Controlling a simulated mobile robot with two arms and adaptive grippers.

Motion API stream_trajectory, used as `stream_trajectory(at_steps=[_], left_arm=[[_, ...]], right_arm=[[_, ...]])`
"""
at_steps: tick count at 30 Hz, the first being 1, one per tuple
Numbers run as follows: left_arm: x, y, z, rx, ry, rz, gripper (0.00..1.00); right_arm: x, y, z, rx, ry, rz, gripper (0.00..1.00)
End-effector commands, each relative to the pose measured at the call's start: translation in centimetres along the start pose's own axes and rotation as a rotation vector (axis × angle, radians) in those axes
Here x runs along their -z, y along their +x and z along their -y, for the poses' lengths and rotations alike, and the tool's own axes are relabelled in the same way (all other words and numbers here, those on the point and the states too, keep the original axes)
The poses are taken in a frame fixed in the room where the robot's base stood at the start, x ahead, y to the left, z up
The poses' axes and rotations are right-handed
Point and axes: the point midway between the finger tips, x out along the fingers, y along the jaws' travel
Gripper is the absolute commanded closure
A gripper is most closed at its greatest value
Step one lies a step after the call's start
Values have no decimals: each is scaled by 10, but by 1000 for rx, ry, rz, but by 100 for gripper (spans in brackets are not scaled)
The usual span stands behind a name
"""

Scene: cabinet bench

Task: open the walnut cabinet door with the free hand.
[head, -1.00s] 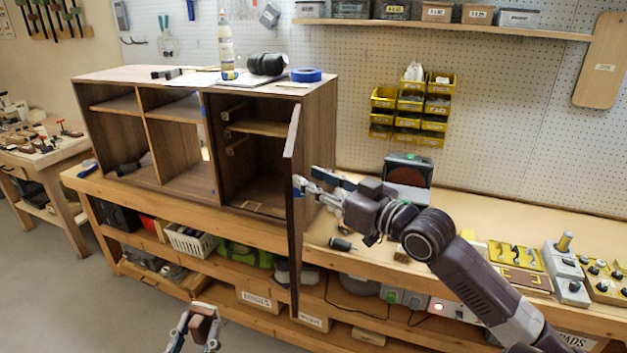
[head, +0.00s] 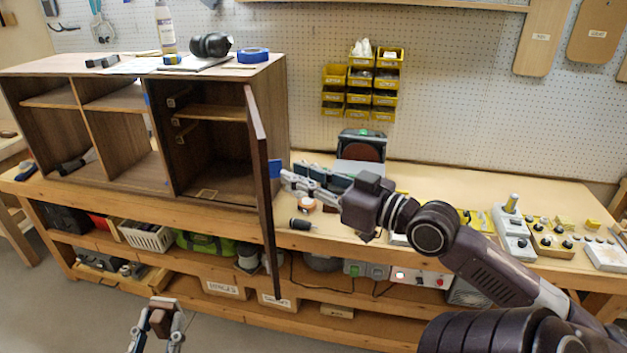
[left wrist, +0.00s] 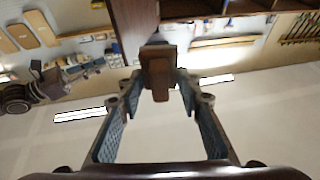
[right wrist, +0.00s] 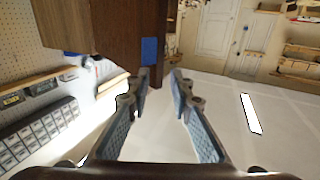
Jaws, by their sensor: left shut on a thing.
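The walnut cabinet (head: 160,140) stands on the bench, and its right-hand door (head: 262,190) stands wide open, seen nearly edge-on. My right gripper (head: 285,178) is at the right of the door. In the right wrist view its fingers (right wrist: 160,82) are apart with nothing clearly between them. Dark wood with a blue patch (right wrist: 149,50) lies just beyond the tips; I cannot tell whether they touch it. My left gripper (head: 160,310) is low in front of the bench, shut on a brown block (left wrist: 158,72).
A bottle (head: 165,28), ear muffs (head: 211,44) and blue tape (head: 253,55) sit on the cabinet top. The door's right compartment looks empty. Floor at lower left is clear.

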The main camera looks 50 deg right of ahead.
Motion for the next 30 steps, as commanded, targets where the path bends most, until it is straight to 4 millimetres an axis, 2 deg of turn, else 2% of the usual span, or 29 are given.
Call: stream_trajectory(at_steps=[6, 12, 30], left_arm=[[0, 0, 0, 0, 0, -1, 100], [0, 0, 0, 0, 0, -1, 100], [0, 0, 0, 0, 0, -1, 100]], right_arm=[[0, -20, 1, 2, 1, 2, 80], [1, -30, 2, 1, -2, 0, 80], [1, -32, 2, 0, -1, -1, 80]])
